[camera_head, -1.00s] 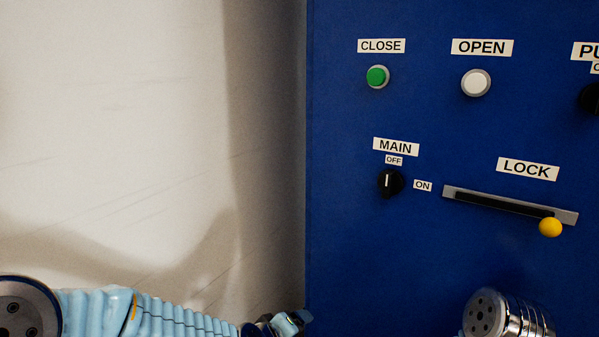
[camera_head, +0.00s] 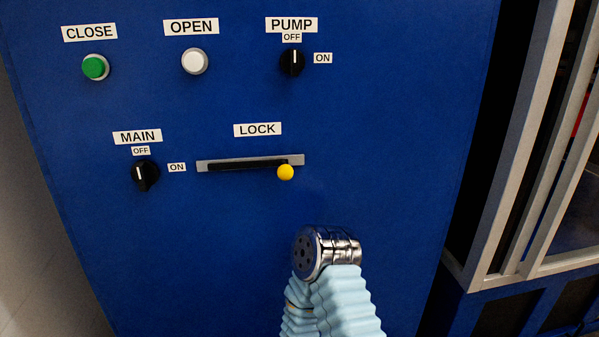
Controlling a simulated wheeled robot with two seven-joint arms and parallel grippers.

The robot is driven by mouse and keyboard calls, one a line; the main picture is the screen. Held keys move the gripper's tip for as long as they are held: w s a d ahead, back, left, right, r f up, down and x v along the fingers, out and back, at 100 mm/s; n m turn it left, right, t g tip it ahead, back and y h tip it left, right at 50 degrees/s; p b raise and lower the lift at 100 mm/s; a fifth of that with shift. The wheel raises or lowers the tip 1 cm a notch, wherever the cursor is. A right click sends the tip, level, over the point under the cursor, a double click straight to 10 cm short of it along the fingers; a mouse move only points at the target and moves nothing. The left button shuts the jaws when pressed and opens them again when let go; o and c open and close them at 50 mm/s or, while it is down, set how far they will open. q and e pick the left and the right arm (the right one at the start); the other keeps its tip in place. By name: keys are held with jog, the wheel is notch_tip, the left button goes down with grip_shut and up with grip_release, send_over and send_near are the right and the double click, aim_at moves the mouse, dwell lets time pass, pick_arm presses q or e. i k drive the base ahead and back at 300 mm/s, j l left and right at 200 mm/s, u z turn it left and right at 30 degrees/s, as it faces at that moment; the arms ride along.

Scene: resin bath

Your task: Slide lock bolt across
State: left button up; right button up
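The lock bolt is a yellow ball knob (camera_head: 285,172) on a dark bar in a grey slotted plate (camera_head: 296,159) under the LOCK label (camera_head: 257,129). The knob sits near the right end of the slot, and the dark bar spans most of the slot to its left. An arm of mine with a chrome joint and pale blue sleeve rises from below, lower right of the knob and apart from it in the picture. Neither gripper can be seen.
The blue panel (camera_head: 230,240) also holds a green CLOSE button (camera_head: 95,67), a white OPEN button (camera_head: 194,61), a black PUMP knob (camera_head: 292,62) and a black MAIN knob (camera_head: 145,175). A grey frame (camera_head: 515,150) stands at the right. The panel below the slot is bare.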

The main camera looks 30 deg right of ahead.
aim_at(286, 172)
jog(key=z, duration=1.1)
